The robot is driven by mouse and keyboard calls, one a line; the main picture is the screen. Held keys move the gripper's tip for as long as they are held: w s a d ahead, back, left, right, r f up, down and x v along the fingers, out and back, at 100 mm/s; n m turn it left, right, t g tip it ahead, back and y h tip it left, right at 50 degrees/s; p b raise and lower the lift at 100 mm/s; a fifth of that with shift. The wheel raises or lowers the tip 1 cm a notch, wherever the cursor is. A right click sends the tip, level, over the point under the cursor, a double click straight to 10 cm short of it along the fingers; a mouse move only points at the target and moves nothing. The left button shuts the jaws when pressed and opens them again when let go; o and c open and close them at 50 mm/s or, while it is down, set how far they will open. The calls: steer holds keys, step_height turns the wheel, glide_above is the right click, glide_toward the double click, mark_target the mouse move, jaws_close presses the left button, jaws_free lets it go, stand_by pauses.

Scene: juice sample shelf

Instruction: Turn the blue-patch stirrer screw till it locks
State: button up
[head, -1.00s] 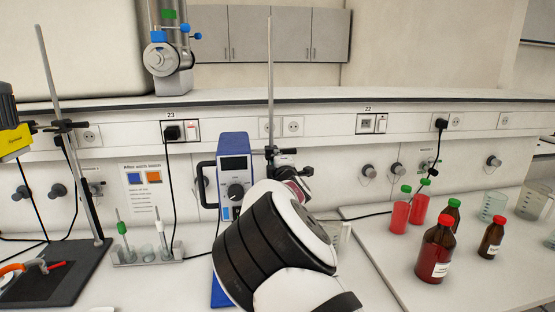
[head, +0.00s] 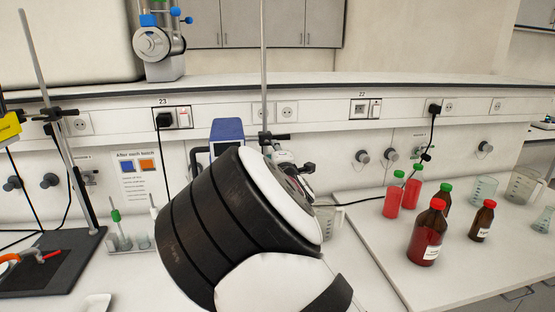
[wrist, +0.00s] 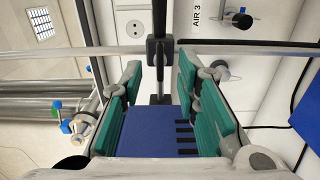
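The blue stirrer housing (head: 228,128) shows only its top in the head view; my arm hides its front. Behind it stands a metal rod (head: 264,70) with a black clamp (head: 268,140). In the wrist view the rod (wrist: 225,49) runs across the picture and the black clamp (wrist: 159,52) lies straight ahead. My gripper (wrist: 160,84) is open, its teal-padded fingers apart. A blue block with dark slots (wrist: 148,132), apparently the stirrer housing, shows between the fingers low in the picture. I cannot pick out a blue patch or be sure which part is the screw.
A second rod stand (head: 62,130) with a black base is at the left. A small rack (head: 130,245) stands near it. Red-filled bottles (head: 430,235), brown bottles and beakers stand on the right. Wall sockets, valves and a cable (head: 350,203) lie behind. Bench between arm and bottles is mostly clear.

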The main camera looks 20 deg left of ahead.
steer(key=shift+v, duration=2.35)
